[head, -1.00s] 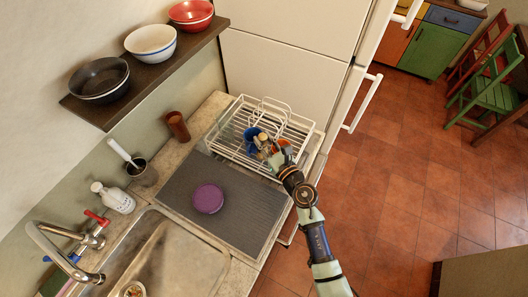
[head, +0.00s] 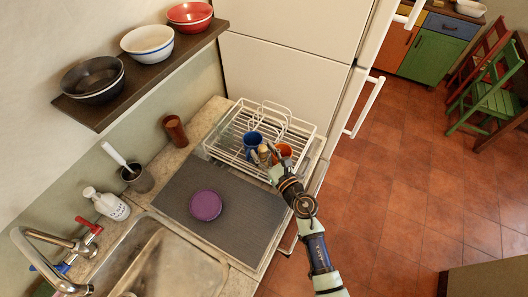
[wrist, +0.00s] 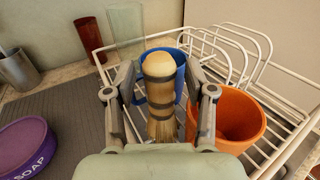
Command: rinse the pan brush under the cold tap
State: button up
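The pan brush (wrist: 160,95), with a rounded wooden handle, dark bands and straw-coloured bristles, is at the dish rack in front of a blue mug (wrist: 167,68). Its wooden end shows in the head view (head: 264,152). My gripper (head: 272,156) is at the rack. In the wrist view its two fingers (wrist: 160,82) stand on either side of the brush, with blue showing in the gaps, so it looks open. The sink tap is chrome, with a curved spout (head: 42,262), a red handle (head: 88,224) and a blue handle (head: 63,267), partly hidden by the spout.
An orange mug (wrist: 238,118) stands close right of the gripper in the white wire rack (head: 222,133). A purple soap tub (head: 205,205) sits on the grey mat (head: 235,228) between rack and sink (head: 165,262). A soap bottle (head: 108,205) and a grey cup (head: 138,178) line the wall.

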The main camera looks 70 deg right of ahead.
jog(key=shift+r, duration=0.15)
jog(key=shift+s+a, duration=0.15)
jog(key=shift+s, duration=0.1)
jog(key=v, duration=1.1)
jog(key=shift+s, duration=0.2)
jog(key=shift+a+r, duration=0.15)
